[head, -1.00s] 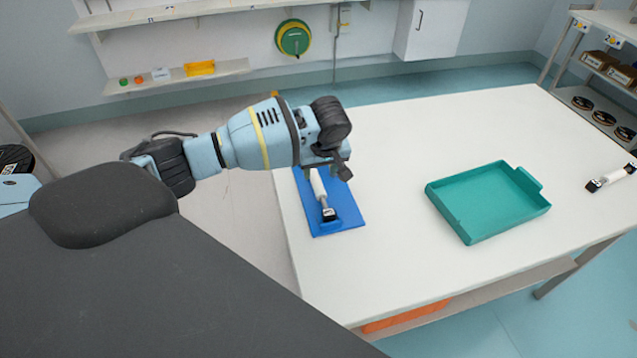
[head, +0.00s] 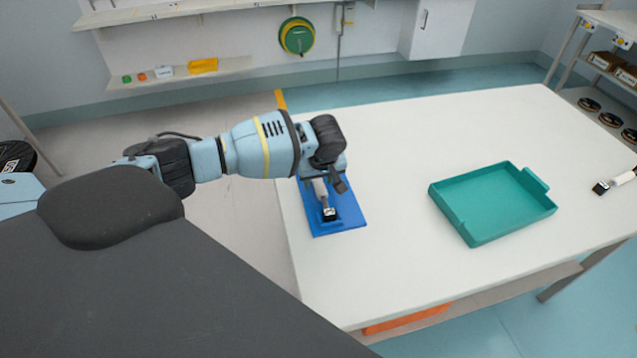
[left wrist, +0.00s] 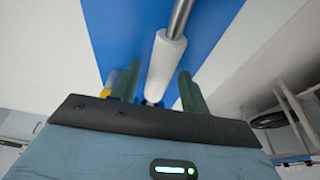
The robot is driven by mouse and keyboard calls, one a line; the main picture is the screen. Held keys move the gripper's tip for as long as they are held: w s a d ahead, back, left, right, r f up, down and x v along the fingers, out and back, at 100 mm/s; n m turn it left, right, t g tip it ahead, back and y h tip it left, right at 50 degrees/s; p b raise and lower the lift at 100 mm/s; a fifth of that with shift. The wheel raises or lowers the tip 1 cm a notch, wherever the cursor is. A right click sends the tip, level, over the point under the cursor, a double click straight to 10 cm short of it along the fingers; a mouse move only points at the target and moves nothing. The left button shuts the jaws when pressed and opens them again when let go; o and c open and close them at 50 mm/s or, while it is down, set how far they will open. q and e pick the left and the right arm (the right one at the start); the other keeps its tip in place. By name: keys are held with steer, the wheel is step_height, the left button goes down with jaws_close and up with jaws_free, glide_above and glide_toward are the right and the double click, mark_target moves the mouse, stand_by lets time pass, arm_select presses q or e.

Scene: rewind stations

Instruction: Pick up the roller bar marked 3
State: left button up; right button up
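A roller bar (head: 329,213) with a white sleeve and a black end carrying a white label lies on the blue mat (head: 350,220) at the table's left side. I cannot read its number. My left gripper (head: 335,182) is over the bar and hides part of it. In the left wrist view the gripper (left wrist: 158,90) is open, with one finger on each side of the white sleeve (left wrist: 165,62) and neither clearly touching it. A second roller bar (head: 618,182) lies at the table's right, cut by the frame edge. My right gripper is not in view.
A teal tray (head: 490,205) stands on the white table (head: 400,140), right of the mat. Table between mat and tray is clear. A shelf rack (head: 590,85) stands at the back right. An orange bin (head: 405,318) shows under the table.

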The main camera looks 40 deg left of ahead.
mark_target(319, 181)
arm_select(q)
jaws_close()
